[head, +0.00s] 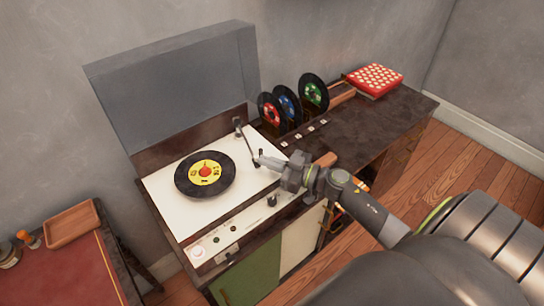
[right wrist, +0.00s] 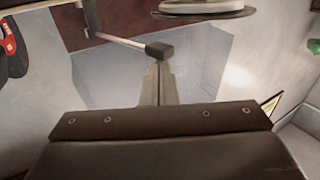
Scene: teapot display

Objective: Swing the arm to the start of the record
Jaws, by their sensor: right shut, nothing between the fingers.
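A black record (head: 185,187) with a yellow label and red centre lies on the white top of the record player (head: 165,212). The thin tonearm (head: 247,143) runs from its pivot at the back right of the player toward the front, to the right of the record and clear of it. My right gripper (head: 260,162) is shut and empty, with its fingertips at the tonearm's free end. In the right wrist view the tonearm's dark head (right wrist: 160,50) is just beyond my closed fingertips (right wrist: 157,72); I cannot tell whether they touch. My left gripper is not in view.
The grey lid (head: 175,80) stands open behind the record. Several small records (head: 313,92) stand upright in a rack at the back right, near a red patterned box (head: 375,80). A knob (head: 271,200) sits at the player's front. A red-topped table (head: 65,270) is at the left.

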